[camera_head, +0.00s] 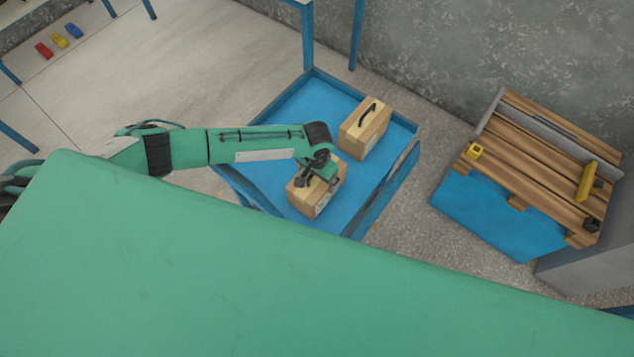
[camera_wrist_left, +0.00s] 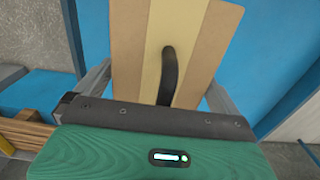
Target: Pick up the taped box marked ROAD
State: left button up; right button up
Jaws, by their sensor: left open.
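Two tan boxes with black handles lie in a blue-floored cart tray (camera_head: 277,121). The far box (camera_head: 357,139) stands clear of my arm. The near box (camera_head: 302,199) is partly hidden under my left gripper (camera_head: 317,178). A pale label shows on the near box's side, but its marking is too small to read, so I cannot tell which box says ROAD. In the left wrist view, a box (camera_wrist_left: 208,45) with a pale tape strip and black handle lies between the open fingers of my left gripper (camera_wrist_left: 160,88). My right gripper is not in view.
The tray has raised blue edges and a blue post (camera_head: 307,38) at its far corner. A wooden pallet (camera_head: 530,150) with yellow items stands at the right by the wall. Small red (camera_head: 43,50), yellow and blue objects sit far left. Open floor lies left of the tray.

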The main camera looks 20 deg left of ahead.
pick_arm(q)
jog(key=c, duration=1.6)
jog(key=shift+w+r, duration=0.1)
jog(key=shift+c, duration=0.8)
jog(key=shift+r, duration=0.1)
